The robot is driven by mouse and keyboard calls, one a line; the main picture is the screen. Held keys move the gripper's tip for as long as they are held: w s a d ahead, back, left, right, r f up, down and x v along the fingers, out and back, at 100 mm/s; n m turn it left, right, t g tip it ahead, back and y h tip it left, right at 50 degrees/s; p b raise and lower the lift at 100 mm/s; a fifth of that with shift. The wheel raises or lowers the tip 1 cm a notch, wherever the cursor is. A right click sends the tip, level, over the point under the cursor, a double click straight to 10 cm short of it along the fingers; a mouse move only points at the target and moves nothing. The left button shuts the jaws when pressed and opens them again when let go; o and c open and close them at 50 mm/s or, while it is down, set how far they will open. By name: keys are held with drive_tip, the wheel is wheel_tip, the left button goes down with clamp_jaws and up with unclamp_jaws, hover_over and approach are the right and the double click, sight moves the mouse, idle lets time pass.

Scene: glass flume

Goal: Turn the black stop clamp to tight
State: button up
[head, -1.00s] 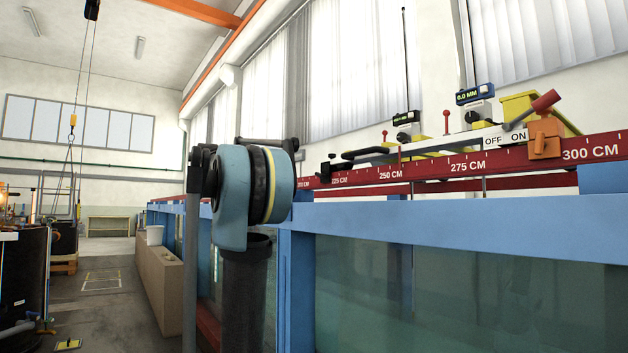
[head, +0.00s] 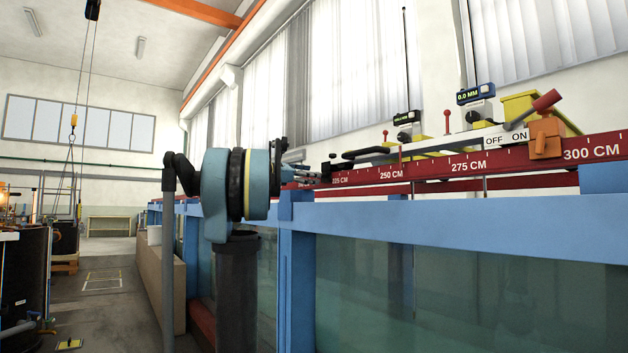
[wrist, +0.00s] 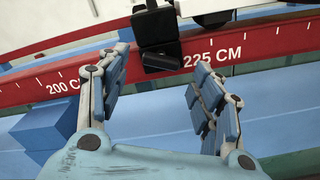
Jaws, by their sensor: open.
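The black stop clamp (wrist: 155,28) sits on the red rail in the wrist view, just left of the 225 CM mark. Its dark handle (wrist: 162,62) lies roughly level across the rail's front face. My gripper (wrist: 161,68) is open, one finger to each side of the handle and a little below it in the picture. No contact with the clamp shows. In the head view my gripper (head: 309,173) is small and partly hidden by my arm, close to the rail's left end. The clamp (head: 326,173) is a small dark shape there.
The red scale rail (head: 470,162) runs along the blue flume frame (head: 450,228). A white and black carriage part (wrist: 215,10) is close to the clamp's right. An orange clamp (head: 545,138) with a red-knobbed lever and an OFF/ON plate (head: 505,138) is farther right.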

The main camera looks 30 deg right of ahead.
drive_tip(key=shift+w+d, duration=0.15)
drive_tip(key=shift+d, duration=1.65)
drive_tip(key=c, duration=1.1)
